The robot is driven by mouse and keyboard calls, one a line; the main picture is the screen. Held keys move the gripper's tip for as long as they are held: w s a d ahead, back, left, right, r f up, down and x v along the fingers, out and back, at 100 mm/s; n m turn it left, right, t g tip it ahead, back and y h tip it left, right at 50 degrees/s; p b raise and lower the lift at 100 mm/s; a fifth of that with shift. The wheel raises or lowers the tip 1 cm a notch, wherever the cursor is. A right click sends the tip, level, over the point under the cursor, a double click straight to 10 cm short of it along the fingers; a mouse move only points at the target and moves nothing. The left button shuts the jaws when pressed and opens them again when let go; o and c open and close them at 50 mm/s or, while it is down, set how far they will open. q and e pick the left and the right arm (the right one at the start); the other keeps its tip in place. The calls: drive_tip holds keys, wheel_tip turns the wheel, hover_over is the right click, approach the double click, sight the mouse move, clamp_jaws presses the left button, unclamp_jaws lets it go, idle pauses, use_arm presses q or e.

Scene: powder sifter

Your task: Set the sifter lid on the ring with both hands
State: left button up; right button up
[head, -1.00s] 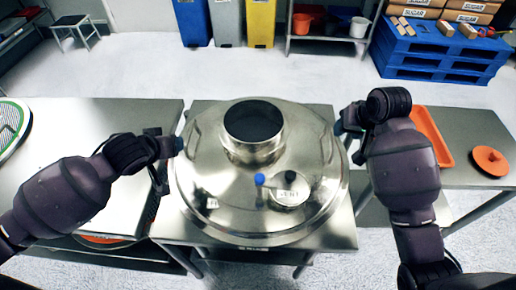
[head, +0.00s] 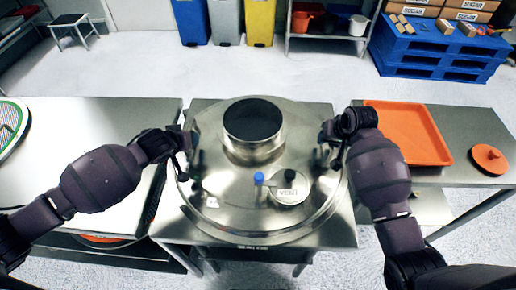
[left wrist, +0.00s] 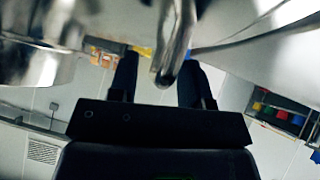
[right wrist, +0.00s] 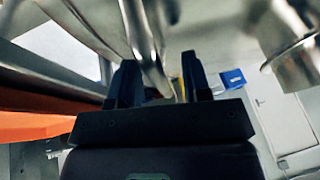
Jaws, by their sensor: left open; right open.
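The sifter lid (head: 235,205), a wide shiny steel dome with a central open collar (head: 253,130), sits level over the middle steel table. I cannot make out the ring apart from the lid's rim. My left gripper (head: 187,158) is at the lid's left side, open, with a steel handle (left wrist: 175,45) between its fingers in the left wrist view. My right gripper (head: 326,152) is at the lid's right side, open, with a steel handle (right wrist: 148,50) between its fingers in the right wrist view. Neither is closed on its handle.
The lid carries a blue knob (head: 258,178) and a small round hatch (head: 290,188). An orange tray (head: 410,135) and orange disc (head: 489,159) lie on the right table.

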use_arm(q)
drive_tip(key=shift+w+f, duration=0.1)
use_arm(e)
drive_tip(key=shift+f, duration=0.1)
use_arm(q)
clamp_jaws()
use_arm(e)
clamp_jaws()
idle(1.1)
use_arm(q)
drive_tip(key=shift+w+d+r, duration=0.1)
drive_tip(key=shift+w+r, duration=0.05)
drive_tip(key=shift+r, duration=0.15)
use_arm(e)
drive_tip(key=shift+w+r, duration=0.2)
